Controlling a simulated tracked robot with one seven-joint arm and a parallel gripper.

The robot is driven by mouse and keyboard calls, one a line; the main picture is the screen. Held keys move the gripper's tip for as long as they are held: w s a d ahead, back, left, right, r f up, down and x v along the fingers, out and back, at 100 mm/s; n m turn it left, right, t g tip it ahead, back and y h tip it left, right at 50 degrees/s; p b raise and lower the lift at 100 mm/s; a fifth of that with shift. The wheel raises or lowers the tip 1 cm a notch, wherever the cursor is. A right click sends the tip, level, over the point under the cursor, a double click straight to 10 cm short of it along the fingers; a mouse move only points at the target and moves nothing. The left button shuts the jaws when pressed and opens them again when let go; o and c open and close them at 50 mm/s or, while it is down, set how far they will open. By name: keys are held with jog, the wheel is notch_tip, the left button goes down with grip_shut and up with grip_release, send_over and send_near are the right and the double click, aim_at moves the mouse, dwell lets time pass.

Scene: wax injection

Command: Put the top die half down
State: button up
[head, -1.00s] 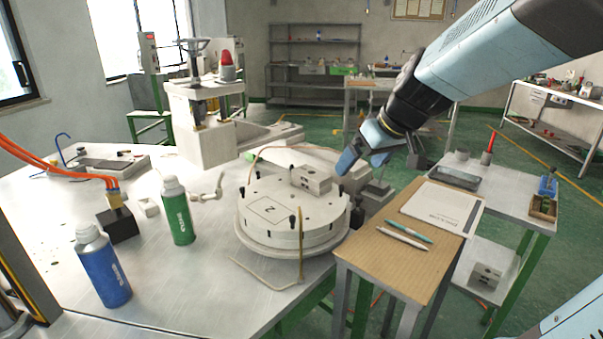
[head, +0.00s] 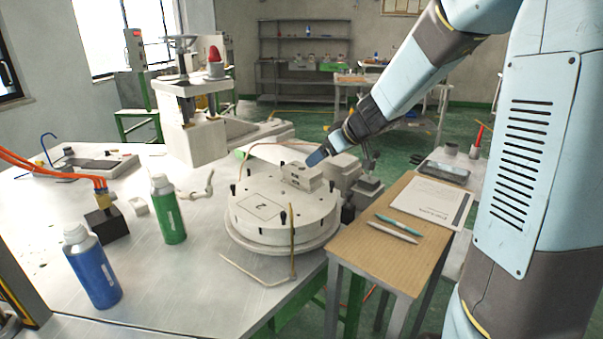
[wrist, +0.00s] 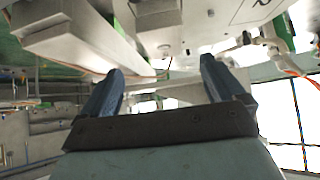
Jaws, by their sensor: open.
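A small pale block (head: 301,176) with holes in its side rests on the round, pale stack (head: 283,212) marked "2". I cannot tell for sure which of these is the top die half. My gripper (head: 318,157) is just above and behind the block in the head view, pointing down and left. In the wrist view my gripper (wrist: 161,66) shows two blue fingers spread apart with nothing held between them. The stack shows there at the upper right (wrist: 245,12), seen tilted. In the head view, the fingertips partly overlap grey machine parts behind.
A green bottle (head: 168,210) and a blue bottle (head: 93,268) stand on the metal table's left side. A bent rod (head: 292,245) rises before the stack. A wooden-topped stand (head: 385,254) with pens and paper is at right. The table's front middle is clear.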

aim_at(303, 169)
jog(key=x, duration=0.4)
jog(key=shift+w+a+f, duration=0.15)
jog(key=shift+f, duration=0.1)
jog(key=shift+a+x, duration=0.15)
jog(key=shift+x, duration=1.15)
jog(key=shift+a+x, duration=0.15)
jog(key=shift+x, duration=1.15)
jog(key=shift+r, duration=0.2)
jog(key=shift+c, duration=0.4)
jog(key=c, duration=1.3)
